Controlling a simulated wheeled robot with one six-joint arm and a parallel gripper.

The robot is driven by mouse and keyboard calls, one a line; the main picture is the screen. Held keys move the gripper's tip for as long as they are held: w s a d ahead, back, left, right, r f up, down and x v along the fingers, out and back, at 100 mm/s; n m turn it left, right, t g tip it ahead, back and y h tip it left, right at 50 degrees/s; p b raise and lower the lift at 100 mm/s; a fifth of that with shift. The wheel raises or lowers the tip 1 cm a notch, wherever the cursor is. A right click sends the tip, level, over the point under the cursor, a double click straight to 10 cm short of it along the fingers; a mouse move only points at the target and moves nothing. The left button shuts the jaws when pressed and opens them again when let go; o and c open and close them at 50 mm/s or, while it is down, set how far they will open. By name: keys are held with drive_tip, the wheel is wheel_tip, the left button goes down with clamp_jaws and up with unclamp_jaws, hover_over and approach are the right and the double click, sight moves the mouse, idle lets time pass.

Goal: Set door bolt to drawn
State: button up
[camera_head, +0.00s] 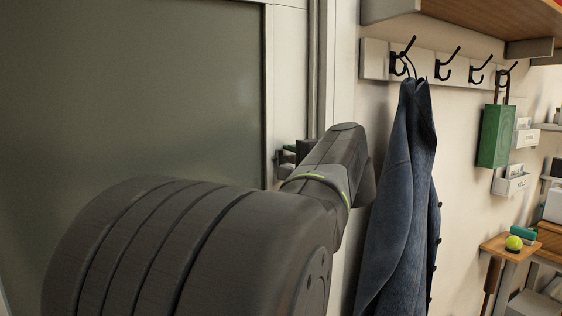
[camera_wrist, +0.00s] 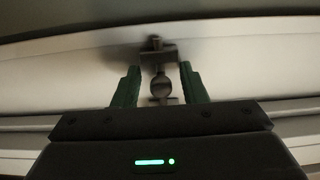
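The door bolt (camera_wrist: 161,88) shows in the wrist view as a dark fitting with a round knob, mounted on the pale door frame area. My gripper (camera_wrist: 157,84) reaches toward it with two green fingers, one on each side of the knob. The fingers are apart, and gaps show between them and the knob. In the head view, my gripper (camera_head: 287,157) is at the door's right edge, and my arm hides most of the bolt there. I cannot tell whether the bolt is drawn or shot. The door (camera_head: 130,95) has a grey-green panel with a pale border and looks closed.
A blue coat (camera_head: 398,205) hangs from a hook rail (camera_head: 427,65) just right of my arm. A small wooden table (camera_head: 513,246) with a yellow-green ball (camera_head: 513,243) stands at the lower right.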

drive_tip(key=shift+s, duration=0.1)
drive_tip(key=b+v, duration=0.4)
drive_tip(key=v, duration=0.9)
drive_tip(key=shift+s, duration=0.3)
drive_tip(key=shift+d, duration=0.1)
drive_tip(key=p+x, duration=0.3)
drive_tip(key=x, duration=0.9)
drive_tip(key=shift+w+r+p, duration=0.15)
drive_tip(key=shift+p, duration=0.25)
drive_tip(key=shift+x, duration=0.85)
drive_tip(key=shift+d, duration=0.15)
